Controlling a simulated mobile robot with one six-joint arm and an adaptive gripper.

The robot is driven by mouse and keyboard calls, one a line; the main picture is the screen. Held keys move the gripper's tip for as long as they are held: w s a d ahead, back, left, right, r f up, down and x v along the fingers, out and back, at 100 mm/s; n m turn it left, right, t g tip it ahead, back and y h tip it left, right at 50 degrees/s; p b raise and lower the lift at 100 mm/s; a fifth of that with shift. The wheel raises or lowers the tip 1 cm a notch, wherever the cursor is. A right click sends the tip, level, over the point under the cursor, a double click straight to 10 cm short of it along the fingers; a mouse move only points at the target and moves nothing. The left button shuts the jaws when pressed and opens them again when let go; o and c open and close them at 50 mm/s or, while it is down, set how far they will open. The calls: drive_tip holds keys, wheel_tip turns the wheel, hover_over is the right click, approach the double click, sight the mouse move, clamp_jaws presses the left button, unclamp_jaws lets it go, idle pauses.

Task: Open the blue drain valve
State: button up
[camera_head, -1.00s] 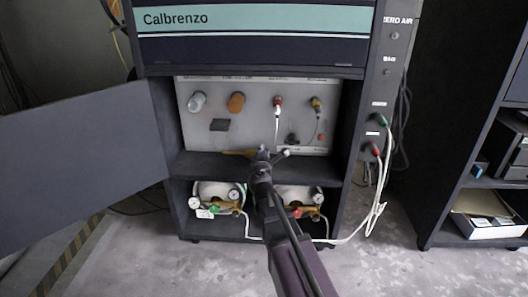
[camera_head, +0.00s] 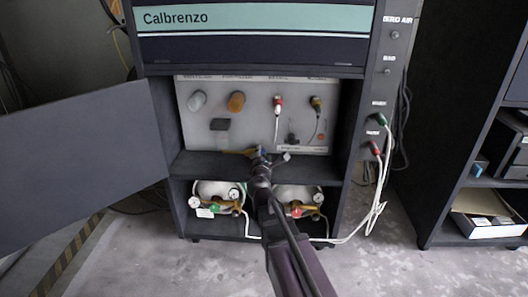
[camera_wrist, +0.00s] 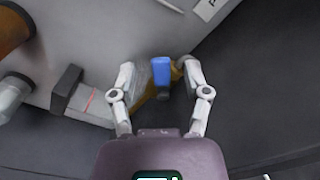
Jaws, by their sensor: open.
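The blue drain valve handle (camera_wrist: 160,75) sits on a brass-coloured valve body (camera_wrist: 146,101) near the foot of the grey panel. In the wrist view it lies between the two spread fingers of my gripper (camera_wrist: 160,82), closer to the right finger. I cannot tell whether either finger touches it. In the head view my gripper (camera_head: 269,158) is at the middle shelf of the cabinet, in front of the panel. There the brass valve body (camera_head: 236,152) shows just left of my gripper, which hides much of the valve.
An open cabinet door (camera_head: 80,150) stands at the left. White tanks with gauges (camera_head: 218,193) sit below the shelf (camera_head: 200,165).

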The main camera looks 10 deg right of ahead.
drive_tip(key=shift+v, duration=2.3)
drive_tip(key=shift+r, duration=0.1)
drive_tip(key=shift+s+d+r+m+p, duration=0.15)
drive_tip(key=shift+d+r+m+p, duration=0.1)
drive_tip(key=shift+m+p, duration=0.15)
drive_tip(key=s+d+m+g+h+p, duration=0.1)
drive_tip(key=m+p, duration=0.1)
drive_tip(key=s+d+r+m+g+h+p, duration=0.1)
drive_tip(key=d+m+g+p, duration=0.1)
drive_tip(key=m, duration=0.1)
drive_tip(key=s+d+m+g+h+p, duration=0.1)
drive_tip(key=d+m+g+p, duration=0.1)
drive_tip(key=m, duration=0.1)
drive_tip(key=shift+s+r, duration=0.15)
drive_tip(key=shift+s, duration=0.15)
drive_tip(key=s+a+m+g+y+p, duration=0.4)
drive_tip(key=s+m+g+p, duration=0.2)
drive_tip(key=s+p, duration=0.1)
drive_tip(key=s+a+r+m+g+y+p, duration=0.1)
drive_tip(key=s+a+m+g+y+p, duration=0.2)
drive_tip(key=s+m+g+p, duration=0.3)
drive_tip(key=s+m+y+p, duration=0.1)
drive_tip(key=s, duration=0.3)
drive_tip(key=shift+s+a+y+p, duration=0.15)
drive_tip(key=shift+a+y+p, duration=0.15)
drive_tip(key=shift+a+p, duration=0.1)
